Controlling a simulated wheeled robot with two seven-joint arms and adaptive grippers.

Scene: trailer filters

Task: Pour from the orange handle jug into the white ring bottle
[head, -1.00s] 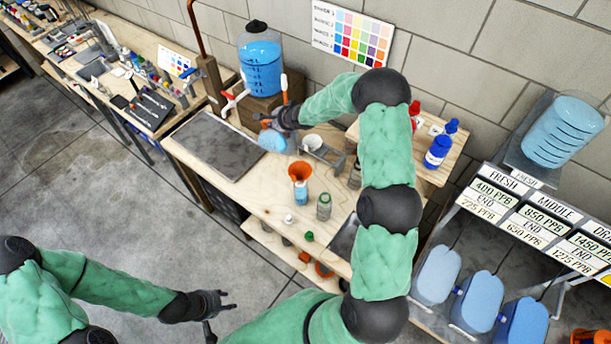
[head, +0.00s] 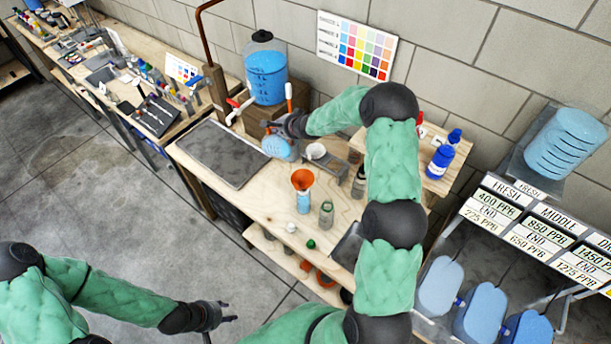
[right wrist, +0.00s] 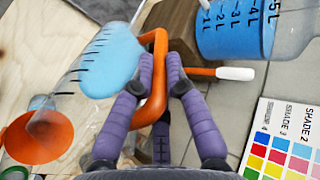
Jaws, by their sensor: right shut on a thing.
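The jug (head: 279,149) is clear, with blue liquid and an orange handle (right wrist: 158,102). The jug is held near the sink's right edge, left of an orange funnel (head: 302,179). I cannot tell its exact tilt. The funnel sits in a small bottle (head: 304,203) with blue at its lower part. It seems to be the white ring bottle, but its ring is too small to make out. My left gripper (head: 219,322) is open and empty, low beside the bench.
A greenish bottle (head: 326,214) stands right of the funnel. A white cap (head: 291,227) and green cap (head: 311,244) lie in front. A small white cup on a stand (head: 316,151) is behind. A blue water tank (head: 266,75) and the sink (head: 222,152) are at the left.

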